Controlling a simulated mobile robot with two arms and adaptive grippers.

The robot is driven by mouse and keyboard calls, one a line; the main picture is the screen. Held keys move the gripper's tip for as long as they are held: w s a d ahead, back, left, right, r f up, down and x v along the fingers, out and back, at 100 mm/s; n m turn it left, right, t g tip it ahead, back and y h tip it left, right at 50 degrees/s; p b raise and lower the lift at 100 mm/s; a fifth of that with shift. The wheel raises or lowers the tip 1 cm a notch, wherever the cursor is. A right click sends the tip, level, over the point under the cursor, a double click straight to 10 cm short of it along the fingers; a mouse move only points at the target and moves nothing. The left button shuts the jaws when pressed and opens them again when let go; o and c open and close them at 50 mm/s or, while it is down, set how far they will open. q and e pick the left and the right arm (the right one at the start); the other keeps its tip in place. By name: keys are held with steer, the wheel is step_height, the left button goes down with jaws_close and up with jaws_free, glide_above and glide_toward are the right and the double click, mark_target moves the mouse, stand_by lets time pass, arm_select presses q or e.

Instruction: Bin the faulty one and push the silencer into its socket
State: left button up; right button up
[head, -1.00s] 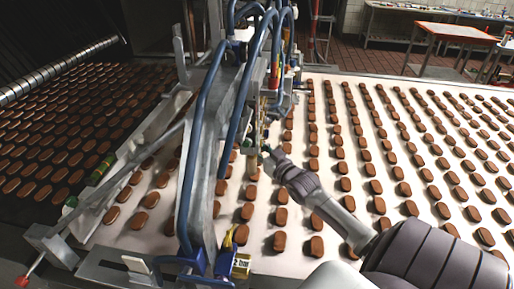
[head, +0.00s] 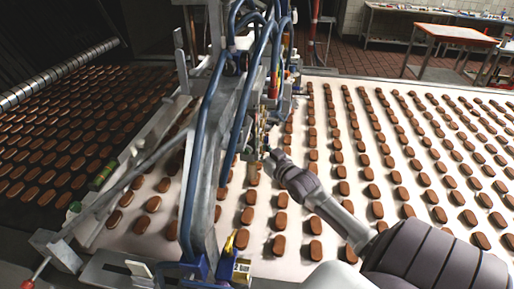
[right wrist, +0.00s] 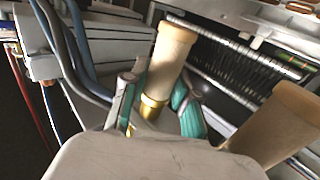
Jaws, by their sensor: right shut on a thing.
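My right gripper (right wrist: 160,112) is shut on a silencer (right wrist: 170,55), a tan cylinder with a brass base that stands out between the teal finger pads. A second tan cylinder (right wrist: 278,125) shows at the lower right of the right wrist view, apart from the held one. I cannot tell which is faulty. In the head view my right gripper (head: 268,155) is beside the metal frame of the machine, above the belt; what it holds is too small to make out there. No socket or bin can be made out clearly. My left gripper is not in view.
The machine frame (head: 205,150) with blue hoses crosses the belt close left of my right gripper. Rows of brown biscuits cover the pale belt (head: 355,215) and a dark belt (head: 62,75) at left.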

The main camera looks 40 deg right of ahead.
steer(key=shift+r, duration=0.25)
steer(key=o, duration=1)
steer(key=shift+f, duration=0.1)
